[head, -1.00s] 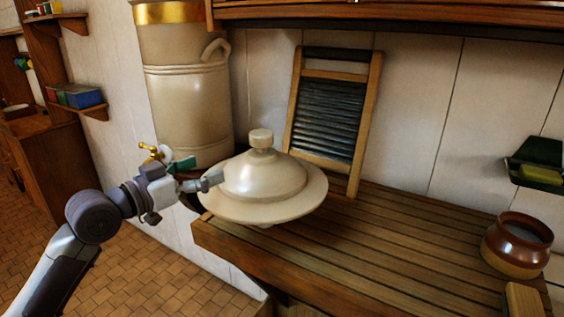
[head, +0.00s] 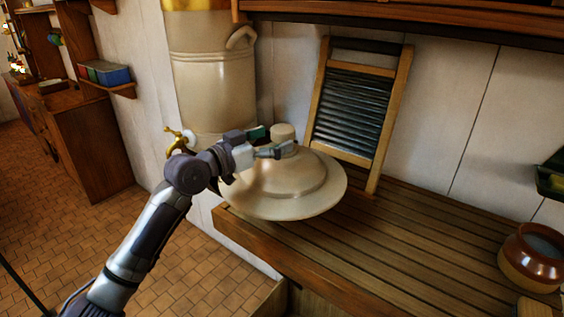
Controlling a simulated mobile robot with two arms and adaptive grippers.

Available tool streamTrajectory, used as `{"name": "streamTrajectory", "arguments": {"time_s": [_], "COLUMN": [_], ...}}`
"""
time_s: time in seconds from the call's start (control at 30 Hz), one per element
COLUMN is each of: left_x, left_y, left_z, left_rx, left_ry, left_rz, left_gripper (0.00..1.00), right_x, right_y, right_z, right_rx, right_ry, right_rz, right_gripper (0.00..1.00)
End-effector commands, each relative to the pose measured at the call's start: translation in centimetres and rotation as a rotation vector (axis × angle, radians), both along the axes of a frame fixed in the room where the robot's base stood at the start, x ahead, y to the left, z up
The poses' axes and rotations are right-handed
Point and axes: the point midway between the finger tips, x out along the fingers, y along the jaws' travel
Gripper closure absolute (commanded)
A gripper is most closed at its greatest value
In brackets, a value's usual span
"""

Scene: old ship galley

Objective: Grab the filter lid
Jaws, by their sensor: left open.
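The filter lid (head: 300,198) is a cream, wide-brimmed dome with a round knob (head: 283,132) on top. It rests at the left end of the slatted wooden counter, its brim reaching past the counter's left edge. My left gripper (head: 272,143) is at the knob's height, its open fingers at the knob's left and near side. I cannot tell whether the fingers touch the knob. My left wrist and forearm hide the left part of the lid. My right gripper is not in view.
A tall cream filter body (head: 212,85) with a brass tap (head: 179,140) stands behind on the left. A washboard (head: 355,110) leans on the wall behind the lid. A brown pot (head: 532,262) stands at the right. The slatted counter (head: 410,235) between is clear.

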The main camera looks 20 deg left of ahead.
Motion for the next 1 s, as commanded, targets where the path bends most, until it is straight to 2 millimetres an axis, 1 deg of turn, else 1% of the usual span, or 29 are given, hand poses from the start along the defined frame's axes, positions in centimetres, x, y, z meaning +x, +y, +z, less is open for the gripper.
{"name": "streamTrajectory", "arguments": {"time_s": [0.03,0.1,0.2,0.3,0.47,0.5,0.57,0.6,0.87,1.0], "left_x": [0.9,1.8,2.6,2.9,2.9,2.9,2.9,2.9,2.9,2.9], "left_y": [-0.3,-0.8,-1.3,-1.5,-1.5,-1.5,-1.4,-1.4,-1.4,-1.4], "left_z": [0.6,0.5,0.3,0.1,0.0,0.0,0.0,0.1,0.1,0.1], "left_rx": [-0.005,-0.004,-0.002,0.000,0.001,0.001,0.001,0.001,0.000,0.000], "left_ry": [0.002,0.001,0.001,0.000,-0.001,-0.001,-0.001,-0.001,0.000,0.000], "left_rz": [-0.001,0.000,0.000,0.000,0.000,0.001,0.001,0.001,0.001,0.001], "left_gripper": [0.12,0.12,0.12,0.12,0.12,0.15,0.25,0.32,0.75,0.98], "right_x": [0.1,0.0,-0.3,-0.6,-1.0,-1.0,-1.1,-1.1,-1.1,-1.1], "right_y": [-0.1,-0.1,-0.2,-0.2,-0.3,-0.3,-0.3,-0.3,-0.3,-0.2], "right_z": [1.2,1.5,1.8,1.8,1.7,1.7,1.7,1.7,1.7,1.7], "right_rx": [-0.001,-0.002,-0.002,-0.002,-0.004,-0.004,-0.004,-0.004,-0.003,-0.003], "right_ry": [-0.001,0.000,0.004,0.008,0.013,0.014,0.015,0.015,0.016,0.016], "right_rz": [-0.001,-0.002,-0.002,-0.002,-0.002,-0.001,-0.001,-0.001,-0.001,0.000], "right_gripper": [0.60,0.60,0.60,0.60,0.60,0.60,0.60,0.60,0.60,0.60]}}
